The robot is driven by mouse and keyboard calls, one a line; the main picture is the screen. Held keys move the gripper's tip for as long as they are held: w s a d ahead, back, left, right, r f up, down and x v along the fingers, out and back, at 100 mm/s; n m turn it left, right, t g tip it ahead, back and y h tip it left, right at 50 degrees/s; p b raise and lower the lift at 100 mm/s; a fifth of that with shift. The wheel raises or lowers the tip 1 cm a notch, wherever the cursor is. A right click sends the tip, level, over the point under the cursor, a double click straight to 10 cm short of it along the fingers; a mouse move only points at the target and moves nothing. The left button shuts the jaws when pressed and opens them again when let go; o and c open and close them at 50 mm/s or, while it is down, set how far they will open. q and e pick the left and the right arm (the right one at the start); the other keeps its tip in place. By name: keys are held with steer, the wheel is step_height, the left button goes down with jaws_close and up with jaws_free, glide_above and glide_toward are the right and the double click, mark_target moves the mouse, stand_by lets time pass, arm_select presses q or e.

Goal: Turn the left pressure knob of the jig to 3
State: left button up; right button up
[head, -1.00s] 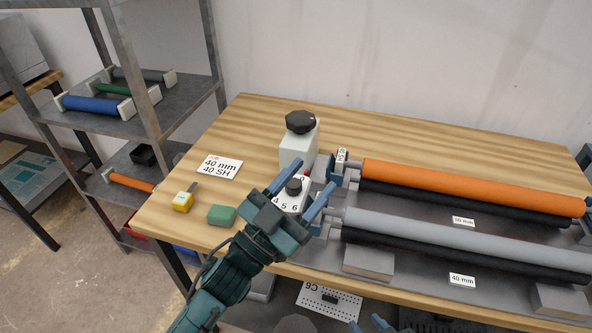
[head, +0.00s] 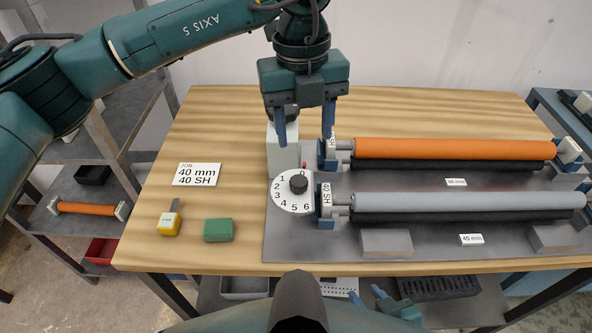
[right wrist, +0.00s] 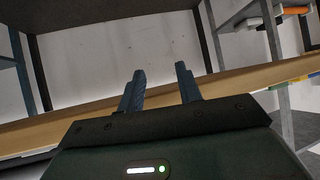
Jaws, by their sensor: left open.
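The numbered white dial (head: 286,202) lies at the left end of the jig plate (head: 290,247), with a small black knob (head: 298,184) at its centre. The knob's pointer setting is too small to read. Behind the dial stands a white box (head: 281,158) with a dark top partly hidden by my left gripper. My left gripper (head: 304,139) is open, pointing down over the box, behind and above the dial and apart from the small knob. My right gripper (head: 367,295) is low beyond the table's front edge; its fingers stand apart and empty in the right wrist view (right wrist: 161,78).
An orange roller (head: 450,148) and a grey roller (head: 460,201) lie right of the dial. A job card (head: 197,174), a yellow tool (head: 168,224) and a green block (head: 218,230) are on the left of the table. The table's far left is clear.

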mark_target(299, 180)
arm_select(q)
steer(key=f, duration=0.4)
steer(key=f+p, duration=0.1)
steer(key=f, duration=0.3)
steer(key=f+p, duration=0.1)
steer(key=f, duration=0.3)
steer(key=shift+w+a+f, duration=0.25)
steer(key=shift+w+a, duration=0.1)
arm_select(e)
steer(key=shift+d+r, duration=0.3)
steer(key=shift+d, duration=0.1)
arm_select(q)
steer(key=c, duration=1)
arm_select(e)
steer(key=shift+s+d+f, duration=0.1)
steer(key=shift+s+f, duration=0.1)
steer(key=shift+s, duration=0.1)
arm_select(q)
steer(key=shift+f, duration=0.1)
arm_select(e)
steer(key=shift+f, duration=0.2)
